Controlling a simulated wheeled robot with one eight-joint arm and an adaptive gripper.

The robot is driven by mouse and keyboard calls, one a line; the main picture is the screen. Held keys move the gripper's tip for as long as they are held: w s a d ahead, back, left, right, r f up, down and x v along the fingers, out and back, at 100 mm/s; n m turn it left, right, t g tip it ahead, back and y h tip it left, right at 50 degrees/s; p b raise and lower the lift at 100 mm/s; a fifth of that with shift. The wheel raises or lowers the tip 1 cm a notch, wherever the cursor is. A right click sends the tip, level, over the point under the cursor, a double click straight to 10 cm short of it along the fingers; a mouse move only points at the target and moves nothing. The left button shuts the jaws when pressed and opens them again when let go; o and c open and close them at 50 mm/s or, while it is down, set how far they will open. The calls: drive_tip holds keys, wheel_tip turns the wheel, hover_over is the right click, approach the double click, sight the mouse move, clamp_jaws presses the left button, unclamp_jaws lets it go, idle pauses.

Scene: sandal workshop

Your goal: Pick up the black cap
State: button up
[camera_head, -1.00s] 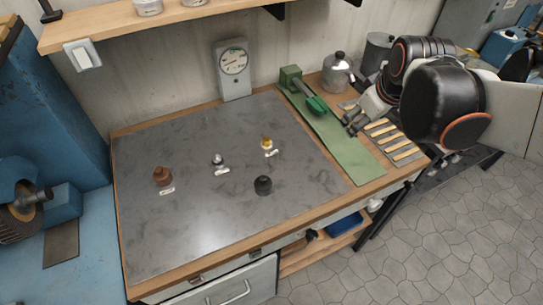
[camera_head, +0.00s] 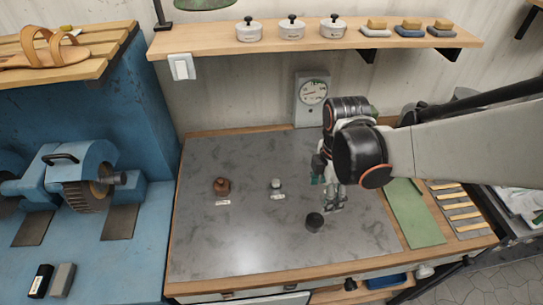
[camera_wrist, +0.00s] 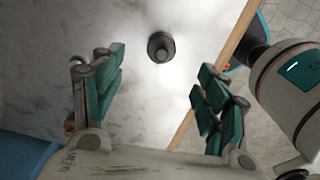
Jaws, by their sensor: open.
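The black cap (camera_head: 314,222) stands on the grey metal sheet (camera_head: 240,245) of the workbench, toward the front edge. In the wrist view the black cap (camera_wrist: 160,46) shows from above, between and beyond the two fingers. My gripper (camera_head: 334,203) is open and empty, above the sheet just behind and right of the cap in the head view. In the wrist view my gripper (camera_wrist: 158,80) has its green-padded fingers spread wide, not touching the cap.
A brown cap (camera_head: 221,187) and a silver cap (camera_head: 276,183) stand on the sheet to the left, with small labels. A dial gauge (camera_head: 313,95) stands at the back. A green mat (camera_head: 415,215) lies right. A shelf (camera_head: 205,42) overhangs the back.

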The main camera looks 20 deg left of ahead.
sight(315, 216)
drive_tip(key=shift+n, duration=0.3)
drive_tip(key=f+b, duration=0.1)
drive_tip(key=f, duration=0.1)
drive_tip(key=s+f+b, duration=0.1)
drive_tip(key=f+b, duration=0.1)
drive_tip(key=f, duration=0.1)
drive_tip(key=s+f+b, duration=0.1)
drive_tip(key=f+b, duration=0.1)
drive_tip(key=shift+a+f, duration=0.2)
drive_tip(key=shift+a, duration=0.2)
drive_tip(key=shift+w+a+f+b, duration=0.1)
drive_tip(key=shift+w+f+b, duration=0.1)
drive_tip(key=shift+f+b, duration=1.15)
drive_tip(key=shift+w+a+f+b, duration=0.15)
drive_tip(key=shift+f+b, duration=0.7)
drive_tip(key=shift+f, duration=1)
drive_tip(key=shift+d+r, duration=0.1)
drive_tip(key=shift+d, duration=0.05)
drive_tip(key=shift+c, duration=0.2)
drive_tip(key=c, duration=1)
